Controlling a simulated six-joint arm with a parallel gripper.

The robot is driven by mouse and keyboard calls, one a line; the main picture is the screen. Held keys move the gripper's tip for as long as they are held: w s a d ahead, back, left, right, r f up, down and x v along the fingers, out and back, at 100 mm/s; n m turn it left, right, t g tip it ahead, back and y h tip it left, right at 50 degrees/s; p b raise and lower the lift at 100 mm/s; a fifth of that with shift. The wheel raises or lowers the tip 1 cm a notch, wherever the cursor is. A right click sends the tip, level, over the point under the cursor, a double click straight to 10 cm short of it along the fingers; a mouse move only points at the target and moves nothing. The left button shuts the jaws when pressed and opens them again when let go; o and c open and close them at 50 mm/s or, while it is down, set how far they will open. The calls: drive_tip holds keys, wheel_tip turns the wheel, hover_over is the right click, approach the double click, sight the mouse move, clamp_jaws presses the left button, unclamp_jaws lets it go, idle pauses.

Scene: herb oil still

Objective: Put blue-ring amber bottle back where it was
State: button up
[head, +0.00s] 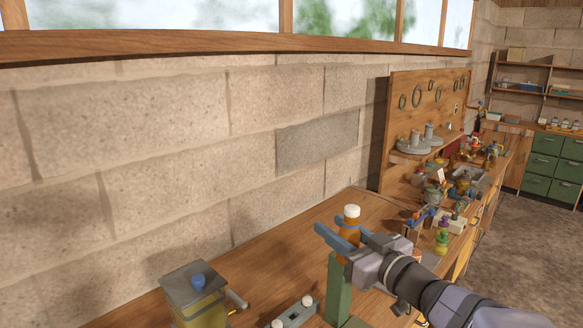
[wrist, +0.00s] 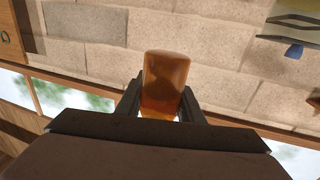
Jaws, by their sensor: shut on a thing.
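The amber bottle (head: 349,243) has a white cap and stands upright in my gripper (head: 338,240). The fingers are shut around its body. In the wrist view the amber bottle (wrist: 166,80) shows between the two fingers of my gripper (wrist: 160,100), its end pointing away from the wrist. A blue ring on it cannot be made out, as the fingers cover part of the body. A green post (head: 339,285) is just below the bottle in the head view. I cannot tell whether the bottle touches it.
A yellow-filled tank (head: 198,308) with a grey lid and blue knob stands at front left. A grey fixture (head: 295,314) with white knobs lies between it and the post. A pegboard (head: 425,105) and several small bench items stand farther right. Bare wood (head: 290,248) lies behind the post.

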drive_tip(key=shift+f+b, duration=0.3)
drive_tip(key=shift+f, duration=0.05)
wheel_tip(320, 180, down, 24)
idle(0.6)
drive_tip(key=shift+r, duration=0.1)
drive_tip(key=shift+f, duration=1.9)
drive_tip(key=shift+f, duration=0.25)
drive_tip(key=o, duration=1.1)
